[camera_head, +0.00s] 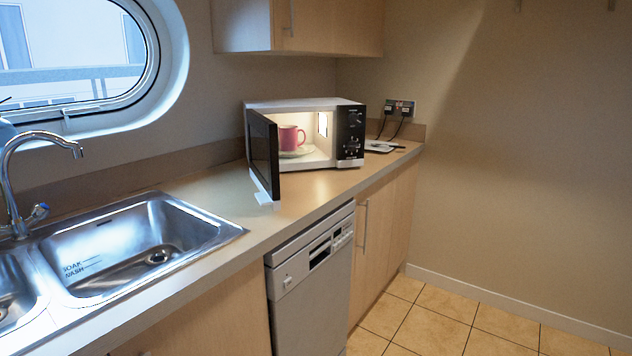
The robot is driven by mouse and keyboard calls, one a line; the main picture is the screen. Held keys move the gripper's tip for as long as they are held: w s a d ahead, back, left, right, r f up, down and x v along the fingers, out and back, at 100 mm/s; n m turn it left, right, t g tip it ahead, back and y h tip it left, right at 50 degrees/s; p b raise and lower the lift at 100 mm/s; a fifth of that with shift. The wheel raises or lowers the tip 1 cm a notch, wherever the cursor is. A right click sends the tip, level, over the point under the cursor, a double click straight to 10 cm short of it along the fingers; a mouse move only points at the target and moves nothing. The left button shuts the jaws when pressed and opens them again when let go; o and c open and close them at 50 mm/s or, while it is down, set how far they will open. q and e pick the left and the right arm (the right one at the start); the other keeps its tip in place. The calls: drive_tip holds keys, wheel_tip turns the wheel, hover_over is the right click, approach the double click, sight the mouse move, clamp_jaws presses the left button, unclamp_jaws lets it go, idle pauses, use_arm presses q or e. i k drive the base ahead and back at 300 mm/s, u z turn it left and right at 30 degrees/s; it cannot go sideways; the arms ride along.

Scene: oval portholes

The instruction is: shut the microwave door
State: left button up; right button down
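A white microwave (308,104) stands on the worktop near the back corner. Its door (263,153) is open, hinged at the left side and swung out toward the front, with its dark panel showing. Inside the lit cavity, a pink mug (289,138) sits on a plate (297,153). The black control panel (350,135) is on the microwave's right side. Neither of my grippers is in the head view.
A steel sink (150,238) with a tap (38,140) lies to the left in the worktop (235,200). A dishwasher (312,290) is under the counter. Wall sockets (400,108) with cables are right of the microwave. Tiled floor (435,320) is free at the right.

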sight(262, 132)
drive_tip(key=z, duration=0.35)
drive_tip(key=i, duration=0.85)
drive_tip(key=u, duration=0.15)
